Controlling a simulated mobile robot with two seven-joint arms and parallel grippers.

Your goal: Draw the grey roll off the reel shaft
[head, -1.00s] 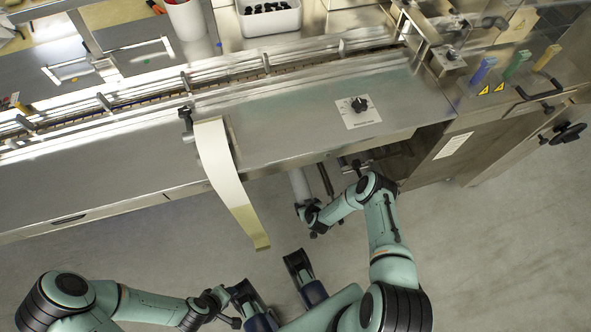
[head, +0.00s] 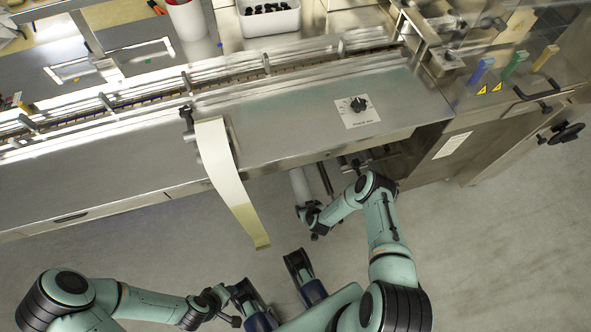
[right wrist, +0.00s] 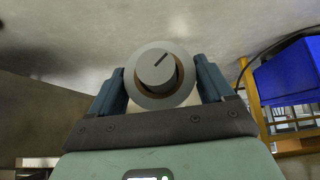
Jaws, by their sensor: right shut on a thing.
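The grey roll (right wrist: 160,96) shows end-on in the right wrist view, a grey ring around a brown core. The round end of the reel shaft (right wrist: 157,72), with a dark line on its face, stands inside the core. My right gripper (right wrist: 161,84) has one finger on each side of the roll and is shut on it. In the head view, a pale cylinder (head: 299,185) shows below the machine's front edge, beside my right gripper (head: 309,212). My left gripper (head: 232,305) is low at the left, away from the machine; its fingers are too small to read.
A pale film strip (head: 228,180) hangs over the machine's front edge, left of my right gripper. The steel deck (head: 290,120) lies above the roll. A blue bin (right wrist: 290,72) on a yellow frame shows in the right wrist view. The floor in front is clear.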

